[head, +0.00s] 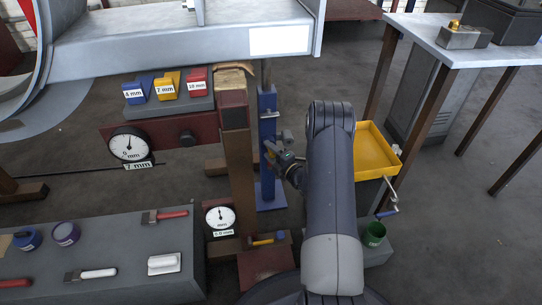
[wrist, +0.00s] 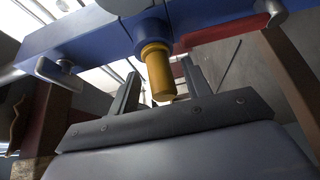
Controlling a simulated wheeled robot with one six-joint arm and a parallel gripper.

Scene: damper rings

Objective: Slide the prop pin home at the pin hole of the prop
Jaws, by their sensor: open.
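The prop is a blue upright post (head: 267,188) beside the wooden post in the head view; it crosses the top of the wrist view as a blue bar (wrist: 90,38). A yellow cylinder (wrist: 159,75), apparently the prop pin, sticks out from a blue collar (wrist: 151,32) on the prop. My gripper (head: 274,157) is at the prop's middle height. In the wrist view my gripper (wrist: 160,72) is open, with one finger on each side of the cylinder and gaps visible. The pin hole is hidden. How deep the pin sits cannot be told.
Silver bent handles show on the prop, left (wrist: 55,74) and right (wrist: 272,12) in the wrist view. The wooden post (head: 241,185) stands close left of the prop. A yellow tray (head: 375,150) is right of my arm. A large metal duct (head: 180,45) hangs above.

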